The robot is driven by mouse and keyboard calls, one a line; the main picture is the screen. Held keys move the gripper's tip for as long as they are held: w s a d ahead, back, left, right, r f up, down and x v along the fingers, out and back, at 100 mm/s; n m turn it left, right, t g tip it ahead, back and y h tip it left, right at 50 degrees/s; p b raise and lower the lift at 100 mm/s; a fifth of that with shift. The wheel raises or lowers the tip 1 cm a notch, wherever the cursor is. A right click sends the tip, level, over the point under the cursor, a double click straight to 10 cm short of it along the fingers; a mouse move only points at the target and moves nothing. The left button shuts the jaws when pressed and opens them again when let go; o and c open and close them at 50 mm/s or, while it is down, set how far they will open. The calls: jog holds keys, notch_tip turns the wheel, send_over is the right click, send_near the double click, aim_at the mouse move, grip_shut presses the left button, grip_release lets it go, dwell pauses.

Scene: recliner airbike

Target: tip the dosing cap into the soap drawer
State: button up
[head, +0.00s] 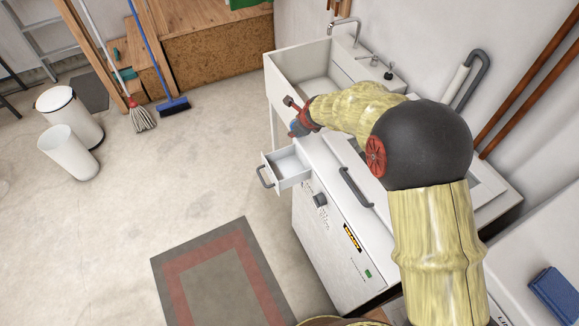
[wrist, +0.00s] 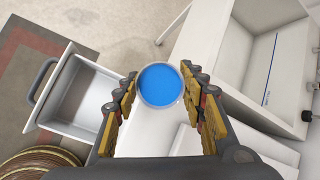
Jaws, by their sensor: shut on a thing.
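The dosing cap (wrist: 159,84) is a small round cup, pale at the rim with blue inside. In the wrist view my gripper (wrist: 160,90) is shut on it, one finger on each side, and its mouth faces the camera. In the head view my gripper (head: 299,127) is above the far end of the white washing machine, just beyond the drawer; the cap is hard to make out there. The soap drawer (head: 287,168) is pulled out from the machine's front and looks empty. In the wrist view the drawer (wrist: 83,130) lies left of the cap.
A white sink (head: 292,66) with a tap stands beyond the machine. A grey handle (head: 357,187) rises from the machine's top. White bins (head: 66,152), a mop and a blue broom (head: 173,106) are off to the left. The floor before the drawer is clear.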

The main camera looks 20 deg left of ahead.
jog(key=shift+s+r+t, duration=0.1)
jog(key=shift+s+t, duration=0.3)
jog(key=shift+s, duration=0.1)
jog(key=shift+s+d+f+n+t+y+p, duration=0.1)
jog(key=shift+s+f+n+t+y+p, duration=0.15)
jog(key=shift+s+t, duration=0.4)
jog(key=shift+s+f+n+t+y+p, duration=0.15)
jog(key=shift+s+n+t+y+p, duration=0.25)
jog(key=shift+t, duration=0.35)
jog(key=shift+s+r+t, duration=0.1)
jog(key=shift+s+t, duration=0.1)
jog(key=shift+t, duration=0.1)
jog(key=shift+s+r+t+b, duration=0.15)
jog(key=shift+t+b, duration=0.15)
jog(key=shift+t, duration=0.5)
jog(key=shift+s+f+n+t+y+b, duration=0.15)
jog(key=shift+f+n+t+y+b, duration=0.15)
jog(key=shift+f+t+b, duration=0.6)
jog(key=shift+s+d+r+n+t+y+b, duration=0.15)
jog(key=shift+r+n+t+y+b, duration=0.25)
jog(key=shift+t+b, duration=0.45)
jog(key=shift+s+f+b, duration=0.25)
jog(key=shift+f+b, duration=0.05)
jog(key=shift+b, duration=0.95)
jog(key=s+t+b, duration=0.1)
jog(key=b, duration=0.3)
jog(key=shift+f+n+y, duration=0.25)
jog(key=shift+f, duration=0.15)
